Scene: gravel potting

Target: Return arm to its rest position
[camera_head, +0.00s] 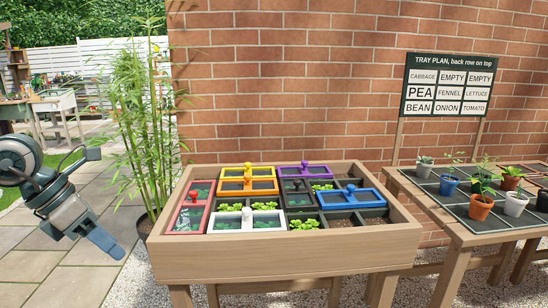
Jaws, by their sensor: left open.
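My left gripper (106,196) hangs at the left of the head view, over the paved patio and clear of the planter table. Its two fingers are spread apart with nothing between them. The wooden planter table (285,253) stands to its right and holds several coloured framed covers with knobs. My right gripper is not in view.
A potted bamboo (137,125) stands between my left gripper and the planter. At the right, a wooden table (462,232) bears a dark grid mat with several small potted plants. A tray plan sign (447,84) stands behind it. A brick wall (300,130) closes the back.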

